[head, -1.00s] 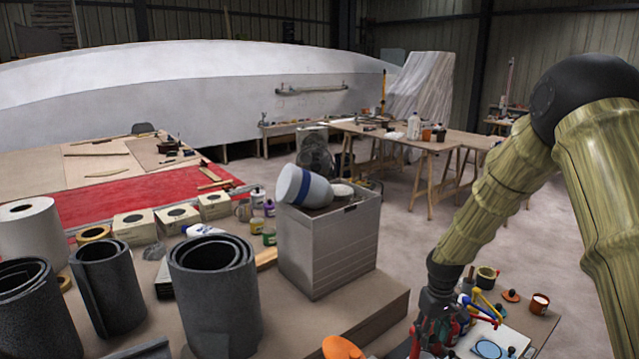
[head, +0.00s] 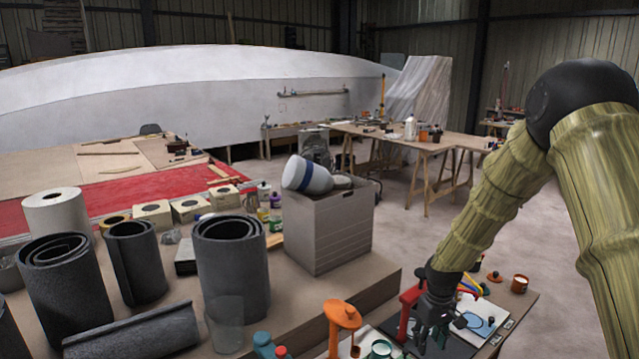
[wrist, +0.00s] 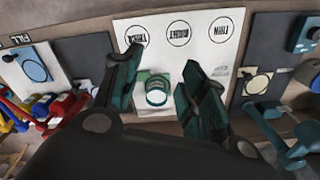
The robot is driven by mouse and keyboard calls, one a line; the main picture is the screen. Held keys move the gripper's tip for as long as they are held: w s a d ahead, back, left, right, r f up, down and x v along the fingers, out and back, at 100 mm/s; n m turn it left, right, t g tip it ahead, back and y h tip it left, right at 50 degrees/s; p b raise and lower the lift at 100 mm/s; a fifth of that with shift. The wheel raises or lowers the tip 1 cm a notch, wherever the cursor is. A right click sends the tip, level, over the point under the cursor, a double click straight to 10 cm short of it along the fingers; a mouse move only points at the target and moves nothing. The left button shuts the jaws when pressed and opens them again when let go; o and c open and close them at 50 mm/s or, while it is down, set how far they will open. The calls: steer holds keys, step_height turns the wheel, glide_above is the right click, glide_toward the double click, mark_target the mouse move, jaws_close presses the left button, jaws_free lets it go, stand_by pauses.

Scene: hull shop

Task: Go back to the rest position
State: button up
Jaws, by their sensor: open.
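My gripper (head: 432,325) hangs at the end of my arm over the low work table at the lower right of the head view. In the wrist view my gripper (wrist: 163,72) has its two dark green fingers spread apart. A small green ring-shaped item (wrist: 156,92) shows between and beyond the fingers; I cannot tell how far off it is. Nothing is visibly held. A white sheet (wrist: 180,40) with printed circles lies beyond the fingers. A green ring-shaped item also shows in the head view (head: 381,349), at the bottom edge.
An orange stand-like item (head: 343,315) and a red item (head: 409,305) stand close left of my gripper. Dark rolls (head: 232,275) crowd the left. Open floor (head: 400,230) lies beyond the box.

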steer(key=s+a+f+m+b, duration=0.1)
steer(key=s+a+f+b, duration=0.1)
steer(key=s+f, duration=0.75)
steer(key=s+a+f+b, duration=0.2)
steer(key=s+f, duration=0.5)
steer(key=f, duration=0.6)
steer(key=s+f+m+b, duration=0.1)
steer(key=s+f, duration=0.2)
steer(key=s, duration=0.5)
steer(key=s+a+f+b, duration=0.1)
steer(key=s+f, duration=0.3)
steer(key=s, duration=0.5)
steer(key=s+a+f+m+b, duration=0.1)
steer(key=s+f+b, duration=0.1)
steer(key=s, duration=0.7)
steer(key=shift+f+m+b, duration=0.3)
steer(key=shift+f, duration=0.4)
